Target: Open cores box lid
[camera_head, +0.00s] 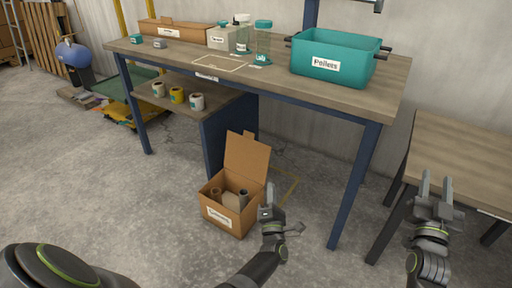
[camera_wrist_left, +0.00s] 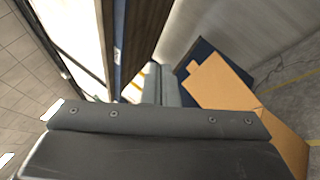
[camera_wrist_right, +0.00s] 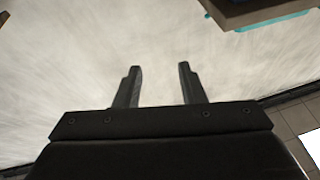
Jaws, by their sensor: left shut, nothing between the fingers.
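The cores box (camera_head: 241,221) is a brown cardboard box with a white label, on the floor under the workbench. Its lid (camera_head: 247,157) stands up at the back, so the box is open. Several tube-like cores (camera_head: 243,197) show inside. My left gripper (camera_head: 267,188) is at the right side of the box, shut and empty; in the left wrist view its fingers (camera_wrist_left: 160,72) are together, with the cardboard lid (camera_wrist_left: 215,85) to their right. I cannot tell whether it touches the box. My right gripper (camera_head: 436,174) is open and empty, far right of the box.
The workbench (camera_head: 270,77) carries a teal bin (camera_head: 335,57), bottles and small boxes. Its blue legs stand near the box. A second table (camera_head: 470,155) is at the right. The floor in front is clear.

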